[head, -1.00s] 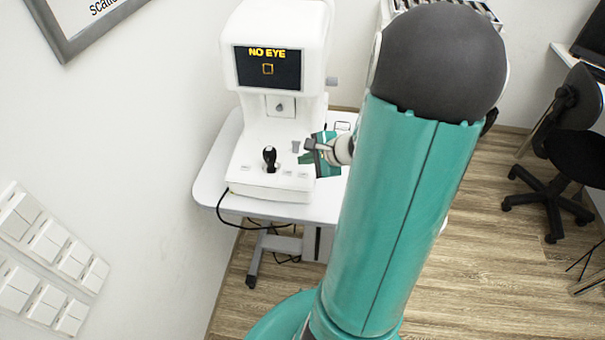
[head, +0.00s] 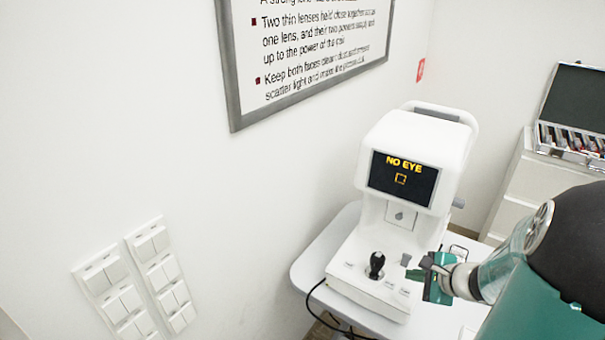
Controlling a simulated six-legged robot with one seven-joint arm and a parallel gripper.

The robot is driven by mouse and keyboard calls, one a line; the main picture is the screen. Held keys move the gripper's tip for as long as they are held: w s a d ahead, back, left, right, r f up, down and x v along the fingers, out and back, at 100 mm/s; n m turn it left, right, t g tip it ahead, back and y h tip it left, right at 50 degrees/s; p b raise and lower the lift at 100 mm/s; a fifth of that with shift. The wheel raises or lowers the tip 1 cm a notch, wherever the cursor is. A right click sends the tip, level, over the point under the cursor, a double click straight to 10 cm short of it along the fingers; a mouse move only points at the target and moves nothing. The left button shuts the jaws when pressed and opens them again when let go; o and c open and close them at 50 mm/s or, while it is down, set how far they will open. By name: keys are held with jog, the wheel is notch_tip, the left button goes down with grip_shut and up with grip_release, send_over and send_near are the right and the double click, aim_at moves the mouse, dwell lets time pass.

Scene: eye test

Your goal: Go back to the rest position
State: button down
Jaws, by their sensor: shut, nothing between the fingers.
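My gripper (head: 428,262) is at the right end of the white eye-test machine's base, above the table. It is shut and holds nothing. My green arm comes in from the lower right and hides part of the table. The eye-test machine (head: 412,150) stands on the white table (head: 318,262). Its dark screen (head: 403,179) reads "NO EYE" in yellow above a small square. A black joystick (head: 376,263) stands upright on the machine's base, left of my gripper and apart from it.
A framed text board (head: 310,45) hangs on the left wall. White switch panels (head: 140,285) are on the wall at lower left. A white cabinet (head: 540,185) with an open case of lenses (head: 570,138) stands at the right. A black cable (head: 318,305) hangs off the table's left edge.

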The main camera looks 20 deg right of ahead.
jog(key=a+r+n+g, duration=0.1)
jog(key=a+r+n, duration=0.25)
jog(key=a, duration=0.25)
jog(key=a+r+n+g+y, duration=0.1)
jog(key=a+r+n+g, duration=0.1)
jog(key=a+n, duration=0.3)
jog(key=a+r+n+g, duration=0.1)
jog(key=a+r+n, duration=0.2)
jog(key=a, duration=0.5)
jog(key=s+a+r+n+h, duration=0.3)
jog(key=s+a+r+n, duration=0.5)
jog(key=n, duration=0.3)
jog(key=shift+s+a+r, duration=0.15)
jog(key=shift+s+r, duration=0.35)
jog(key=shift+s, duration=0.25)
